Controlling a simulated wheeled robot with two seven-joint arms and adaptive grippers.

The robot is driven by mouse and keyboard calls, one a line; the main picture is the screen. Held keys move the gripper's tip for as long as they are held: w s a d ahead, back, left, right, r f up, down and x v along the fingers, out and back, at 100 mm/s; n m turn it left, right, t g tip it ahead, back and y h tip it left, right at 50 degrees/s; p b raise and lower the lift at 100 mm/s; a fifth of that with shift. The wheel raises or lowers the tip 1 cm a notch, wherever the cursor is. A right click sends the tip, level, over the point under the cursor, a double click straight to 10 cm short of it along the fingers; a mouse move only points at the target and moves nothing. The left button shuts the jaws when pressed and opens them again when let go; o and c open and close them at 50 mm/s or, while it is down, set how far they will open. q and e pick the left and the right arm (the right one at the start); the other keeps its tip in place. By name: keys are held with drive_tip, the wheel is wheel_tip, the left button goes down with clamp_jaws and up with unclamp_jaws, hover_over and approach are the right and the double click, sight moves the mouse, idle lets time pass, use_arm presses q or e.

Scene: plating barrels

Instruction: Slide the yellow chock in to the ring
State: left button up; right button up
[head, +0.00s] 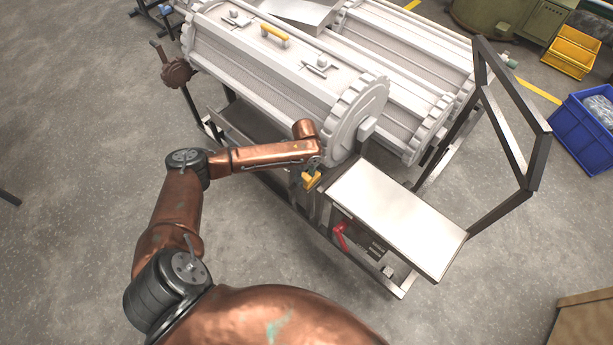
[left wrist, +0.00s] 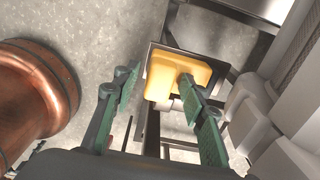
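The yellow chock (left wrist: 168,76) sits in a dark square-edged holder (left wrist: 196,58) in the left wrist view. In the head view the chock (head: 310,181) is a small yellow patch below the near end of the front barrel. The toothed ring (head: 357,122) is at that barrel end; pale barrel parts (left wrist: 285,110) fill the right of the wrist view. My left gripper (left wrist: 158,84) is open, its green fingers apart. The right fingertip overlaps the chock in the picture; contact cannot be told. In the head view the left gripper (head: 314,168) is small and partly hidden. My right gripper is not seen.
A steel-topped stand (head: 400,215) with a red handle (head: 340,236) stands right of the chock. A dark frame (head: 510,110) rises beyond it. A second barrel (head: 400,75) lies behind. Blue bin (head: 585,125) is far right.

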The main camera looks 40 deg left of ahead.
use_arm(q)
drive_tip(key=shift+c, duration=0.7)
clamp_jaws()
